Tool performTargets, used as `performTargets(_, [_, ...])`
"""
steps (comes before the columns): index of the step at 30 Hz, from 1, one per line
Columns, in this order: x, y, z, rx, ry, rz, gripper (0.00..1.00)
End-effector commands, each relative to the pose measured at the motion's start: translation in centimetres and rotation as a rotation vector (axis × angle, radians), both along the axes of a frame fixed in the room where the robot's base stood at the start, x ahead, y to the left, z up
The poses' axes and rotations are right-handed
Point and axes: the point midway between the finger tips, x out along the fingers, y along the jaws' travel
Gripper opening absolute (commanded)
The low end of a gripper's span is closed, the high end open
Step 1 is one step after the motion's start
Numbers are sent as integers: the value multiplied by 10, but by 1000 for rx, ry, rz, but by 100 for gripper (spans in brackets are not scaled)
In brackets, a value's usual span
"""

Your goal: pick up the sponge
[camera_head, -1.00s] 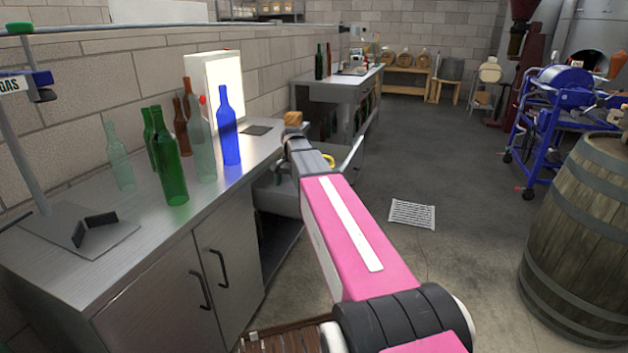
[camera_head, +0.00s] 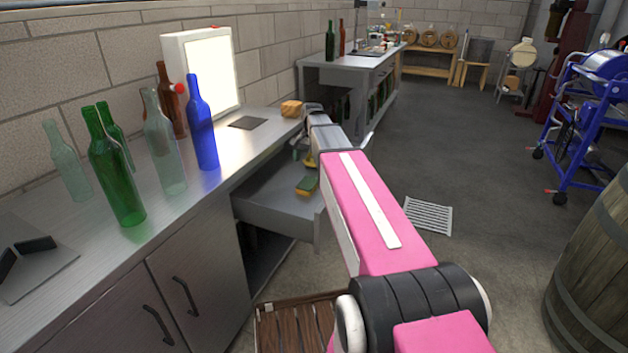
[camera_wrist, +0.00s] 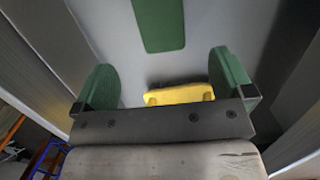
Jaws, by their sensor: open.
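A sponge with a green top and yellow side (camera_head: 307,185) lies in the open grey drawer (camera_head: 272,205) under the counter. In the wrist view its green top (camera_wrist: 160,25) shows at the upper middle, beyond my fingers. My gripper (camera_wrist: 165,82) points down into the drawer, open, with green fingers apart. A yellow thing (camera_wrist: 180,94) shows between the fingers, near the right one; whether it touches them I cannot tell. It also shows in the head view (camera_head: 310,160), just behind the sponge. My arm hides part of the drawer's right side.
A tan block (camera_head: 291,108) sits on the counter's end above the drawer. Several bottles, including a blue bottle (camera_head: 202,125), stand left of it by a lit panel (camera_head: 210,70). A wooden slatted crate (camera_head: 290,325) is below. A barrel (camera_head: 595,270) stands right, with open floor between.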

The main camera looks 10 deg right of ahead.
Motion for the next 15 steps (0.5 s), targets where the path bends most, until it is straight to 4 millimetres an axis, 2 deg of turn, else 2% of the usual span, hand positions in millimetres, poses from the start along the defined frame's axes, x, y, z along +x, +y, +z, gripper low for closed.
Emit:
performTargets(5, [-1, 1, -6, 1, 1, 0, 99])
performTargets(15, [-7, 5, -48, 0, 2, 0, 99])
